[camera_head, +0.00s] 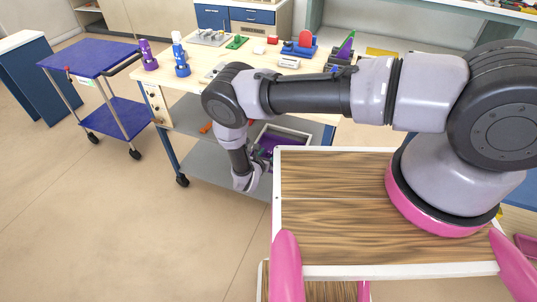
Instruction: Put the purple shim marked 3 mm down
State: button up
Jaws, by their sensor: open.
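My gripper (262,158) is at the end of my arm, low beside the workbench's lower shelf and next to an open grey bin (303,135). It is small and partly hidden by my wrist; I take it as open. Purple (277,141) shows inside the bin, but I cannot tell whether it is a shim or the bin's lining. I cannot make out a 3 mm marking anywhere. Nothing is clearly seen between the fingers.
A blue cart (90,60) stands left. An orange item (206,127) lies on the grey shelf. Floor at lower left is clear.

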jog(key=v, duration=1.1)
jog(key=shift+s, duration=0.25)
jog(key=shift+a+r, duration=0.1)
jog(key=shift+r, duration=0.05)
